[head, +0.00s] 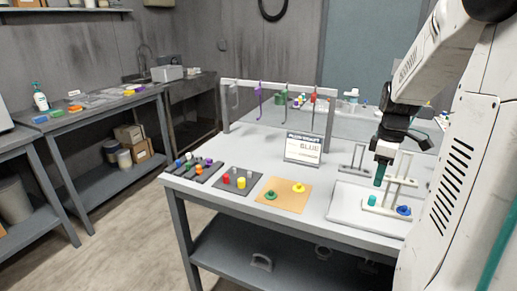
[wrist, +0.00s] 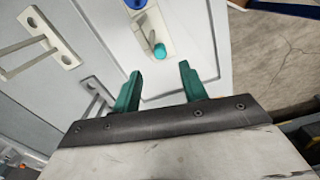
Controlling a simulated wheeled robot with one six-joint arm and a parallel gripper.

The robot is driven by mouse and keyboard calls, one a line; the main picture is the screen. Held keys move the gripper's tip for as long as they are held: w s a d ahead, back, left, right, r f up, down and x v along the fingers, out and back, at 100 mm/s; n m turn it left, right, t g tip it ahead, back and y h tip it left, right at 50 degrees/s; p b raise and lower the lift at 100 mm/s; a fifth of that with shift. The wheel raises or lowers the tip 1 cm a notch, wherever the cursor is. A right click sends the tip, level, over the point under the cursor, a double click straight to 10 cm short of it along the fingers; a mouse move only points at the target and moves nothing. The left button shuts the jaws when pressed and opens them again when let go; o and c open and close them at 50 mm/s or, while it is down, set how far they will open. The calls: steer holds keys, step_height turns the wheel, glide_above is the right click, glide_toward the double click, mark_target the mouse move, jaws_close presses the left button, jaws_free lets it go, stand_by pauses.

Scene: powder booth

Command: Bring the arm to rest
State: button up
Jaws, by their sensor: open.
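My arm reaches down from the right in the head view. My gripper (head: 380,174) hangs above the white tray at the right end of the table, with teal fingers. In the wrist view my gripper (wrist: 158,80) is open, its two teal fingers apart with nothing between them. A teal piece (wrist: 160,50) stands on a white base beyond the fingertips; it also shows in the head view (head: 372,200). A blue piece (wrist: 136,3) is on the same base, and in the head view (head: 404,210) it sits to the right of the teal one.
White stands are close to my gripper. Open floor (head: 110,220) lies to the left.

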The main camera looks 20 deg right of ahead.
steer(key=s+a+r+m, duration=0.1)
steer(key=a+r, duration=0.2)
steer(key=a, duration=0.5)
steer(key=s+a+r+m, duration=0.1)
steer(key=a+r, duration=0.2)
steer(key=a, duration=0.6)
steer(key=s+a+r+m+t, duration=0.1)
steer(key=s+a+m, duration=0.3)
steer(key=s+a, duration=0.5)
steer(key=a, duration=0.3)
steer(key=shift+s+a, duration=0.4)
